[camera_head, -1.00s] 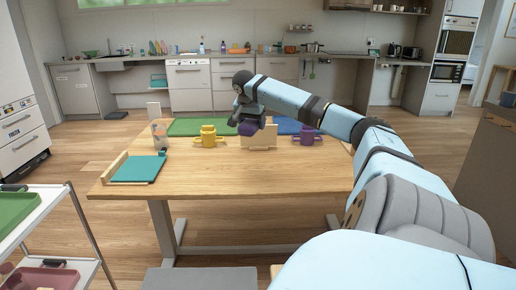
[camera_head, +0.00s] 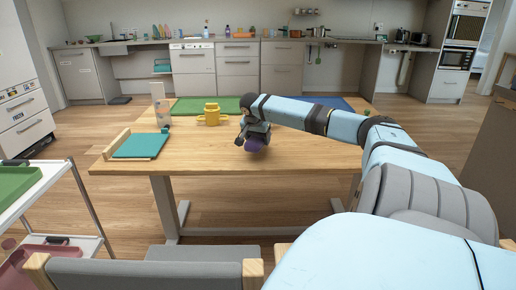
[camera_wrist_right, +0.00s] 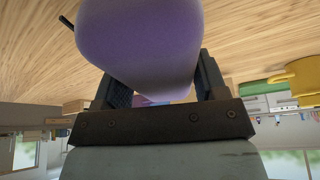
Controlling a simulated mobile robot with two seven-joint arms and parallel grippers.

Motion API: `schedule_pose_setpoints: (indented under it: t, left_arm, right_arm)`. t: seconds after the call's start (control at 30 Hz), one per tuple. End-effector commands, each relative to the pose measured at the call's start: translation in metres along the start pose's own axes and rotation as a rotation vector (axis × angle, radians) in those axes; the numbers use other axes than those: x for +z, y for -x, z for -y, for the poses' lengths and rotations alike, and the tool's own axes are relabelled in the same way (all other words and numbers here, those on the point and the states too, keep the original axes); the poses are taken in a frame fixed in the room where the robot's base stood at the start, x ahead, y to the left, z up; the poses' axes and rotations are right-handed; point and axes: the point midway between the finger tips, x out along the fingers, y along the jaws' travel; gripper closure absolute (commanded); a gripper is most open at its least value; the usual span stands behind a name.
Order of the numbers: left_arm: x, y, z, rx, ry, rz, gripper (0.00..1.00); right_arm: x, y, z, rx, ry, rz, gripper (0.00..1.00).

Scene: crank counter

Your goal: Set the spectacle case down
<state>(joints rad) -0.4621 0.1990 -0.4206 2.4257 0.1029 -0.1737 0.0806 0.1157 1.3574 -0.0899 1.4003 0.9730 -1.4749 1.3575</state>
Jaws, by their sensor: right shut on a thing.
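The spectacle case (camera_head: 256,145) is a rounded purple thing, mostly covered by my right gripper in the head view. In the right wrist view the case (camera_wrist_right: 140,38) fills the top middle between the two dark fingers. I cannot tell whether the case touches the tabletop. My left gripper is not in view.
A teal tray (camera_head: 141,146) lies at the table's left. A yellow two-handled cup (camera_head: 211,115) stands behind, by a green mat (camera_head: 205,104). A blue mat (camera_head: 335,102) lies behind my arm. The front middle of the table is clear.

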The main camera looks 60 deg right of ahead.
Motion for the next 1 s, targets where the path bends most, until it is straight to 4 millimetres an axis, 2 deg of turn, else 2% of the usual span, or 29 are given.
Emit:
schedule_pose_setpoints:
  t: [0.03,0.17,0.57,0.6,0.7,1.0]
  left_arm:
    - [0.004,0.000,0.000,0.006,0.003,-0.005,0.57]
    - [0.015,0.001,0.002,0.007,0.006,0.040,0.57]
    - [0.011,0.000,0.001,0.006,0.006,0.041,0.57]
    - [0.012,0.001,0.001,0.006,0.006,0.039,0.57]
    - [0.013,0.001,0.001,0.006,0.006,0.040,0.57]
    - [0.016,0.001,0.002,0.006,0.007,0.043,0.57]
  right_arm:
    - [0.006,-0.013,0.000,0.001,0.000,0.001,0.60]
    - [0.013,-0.032,0.000,0.001,0.000,0.002,0.60]
    - [0.014,-0.033,0.000,-0.001,0.000,0.001,0.60]
    - [0.014,-0.034,0.000,-0.001,0.000,0.001,0.27]
    - [0.014,-0.034,0.000,-0.001,0.000,0.001,0.09]
    - [0.014,-0.034,0.000,-0.001,0.000,0.000,0.09]
